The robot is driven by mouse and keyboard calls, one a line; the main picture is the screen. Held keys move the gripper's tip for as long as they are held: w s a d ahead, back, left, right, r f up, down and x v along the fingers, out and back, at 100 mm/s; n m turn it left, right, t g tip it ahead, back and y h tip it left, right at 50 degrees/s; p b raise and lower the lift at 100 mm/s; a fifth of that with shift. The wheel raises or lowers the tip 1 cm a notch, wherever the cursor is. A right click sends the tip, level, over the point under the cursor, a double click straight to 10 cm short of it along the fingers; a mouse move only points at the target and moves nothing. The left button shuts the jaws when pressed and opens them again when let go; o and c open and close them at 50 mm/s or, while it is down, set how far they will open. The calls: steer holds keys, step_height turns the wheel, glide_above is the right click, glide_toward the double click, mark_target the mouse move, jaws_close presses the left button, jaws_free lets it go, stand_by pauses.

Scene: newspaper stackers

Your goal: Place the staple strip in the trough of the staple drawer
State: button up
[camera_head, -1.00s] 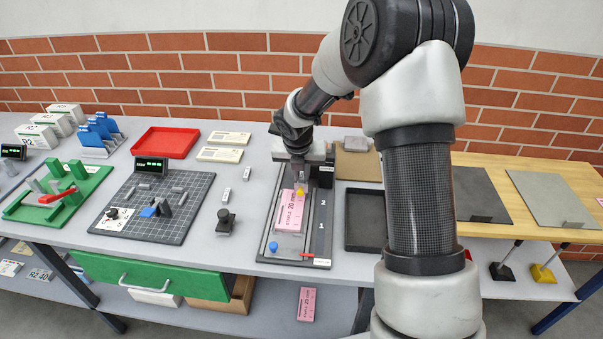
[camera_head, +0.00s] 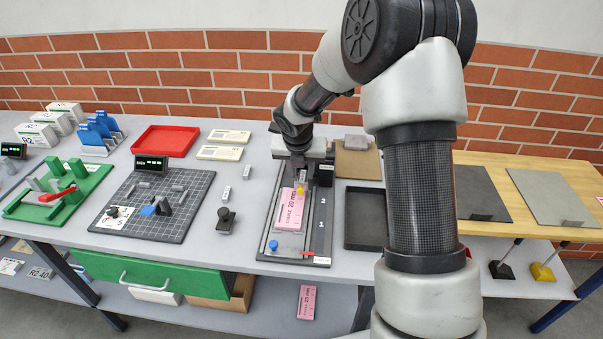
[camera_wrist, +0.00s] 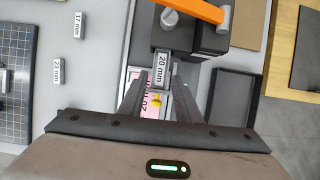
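The staple strip (camera_wrist: 161,72), a pale bar marked "20 mm", lies lengthwise between the fingertips of my gripper (camera_wrist: 160,80) in the wrist view. The fingers appear closed on its sides. In the head view my gripper (camera_head: 299,168) is over the back part of the stapling machine, and the strip is hidden there. The strip's far end is at the black stapler head (camera_wrist: 192,38). A yellow knob (camera_wrist: 156,101) is just in front of the strip; it also shows in the head view (camera_head: 300,190). The trough is covered, so I cannot tell if the strip touches it.
A pink card (camera_head: 288,215) lies on the machine bed (camera_head: 320,235). An orange lever (camera_wrist: 195,9) crosses above the stapler head. Two other strips, marked 17 mm (camera_wrist: 78,25) and 23 mm (camera_wrist: 57,70), lie on the table at left. A black tray (camera_head: 364,220) is at right.

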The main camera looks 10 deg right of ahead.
steer(key=p+v, duration=0.1)
steer(key=v, duration=1)
steer(key=shift+r, duration=0.4)
steer(key=shift+s+a, duration=0.1)
steer(key=shift+s, duration=0.05)
steer(key=shift+c, duration=0.3)
